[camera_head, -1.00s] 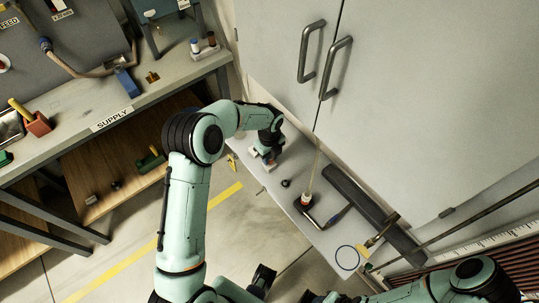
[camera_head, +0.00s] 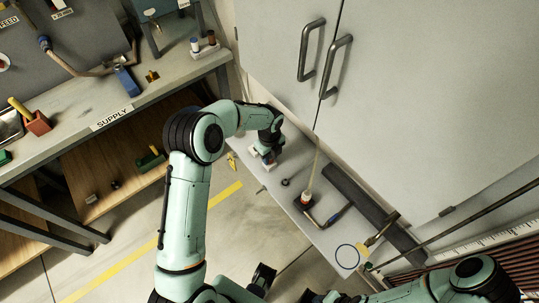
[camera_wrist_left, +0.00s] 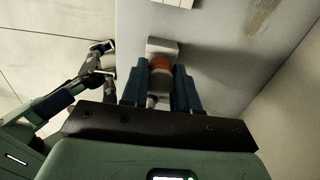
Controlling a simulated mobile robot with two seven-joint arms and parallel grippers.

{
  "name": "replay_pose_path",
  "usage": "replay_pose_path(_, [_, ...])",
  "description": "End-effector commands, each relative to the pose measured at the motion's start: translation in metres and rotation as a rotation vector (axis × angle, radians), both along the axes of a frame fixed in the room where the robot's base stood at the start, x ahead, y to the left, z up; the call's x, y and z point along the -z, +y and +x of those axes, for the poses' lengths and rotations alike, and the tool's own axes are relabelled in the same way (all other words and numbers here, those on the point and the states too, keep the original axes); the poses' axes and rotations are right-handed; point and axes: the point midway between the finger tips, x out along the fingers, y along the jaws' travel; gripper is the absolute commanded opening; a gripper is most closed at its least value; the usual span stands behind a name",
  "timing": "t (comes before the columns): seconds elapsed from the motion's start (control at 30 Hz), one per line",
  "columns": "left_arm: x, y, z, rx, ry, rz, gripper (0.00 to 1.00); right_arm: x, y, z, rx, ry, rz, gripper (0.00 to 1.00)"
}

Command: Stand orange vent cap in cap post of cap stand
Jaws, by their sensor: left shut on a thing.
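The cap's lower end and the post are hidden, so I cannot tell whether the cap is seated. A dark gripper-like part, perhaps my right gripper (camera_head: 262,277), shows low in the head view; its jaws are unclear.
The grey bench (camera_head: 322,238) also holds a red-and-white item (camera_head: 307,198), a dark-handled tool (camera_head: 338,215), a brush (camera_head: 380,233) and a blue ring mark (camera_head: 347,257). The cabinet (camera_head: 400,110) rises close behind. The supply table (camera_head: 110,122) stands at the left.

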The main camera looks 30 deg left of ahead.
Motion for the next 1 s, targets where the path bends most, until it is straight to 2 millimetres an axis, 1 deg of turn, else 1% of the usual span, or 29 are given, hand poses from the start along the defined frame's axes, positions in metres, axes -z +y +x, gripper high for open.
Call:
replay_pose_path(0.3, [0.0006,-0.0001,0.0000,0.000,0.000,0.000,0.00,-0.0003,0.0000,0.0001,0.000,0.000,0.000,0.43])
replay_pose_path(0.6, [0.0063,-0.0002,0.0000,0.000,0.000,-0.001,0.00,0.0016,0.0000,-0.0006,0.000,0.001,0.000,0.43])
replay_pose_path(1.0, [0.0057,0.0000,0.0001,0.000,0.000,-0.001,0.00,0.0005,0.0000,-0.0002,0.000,0.000,0.000,0.43])
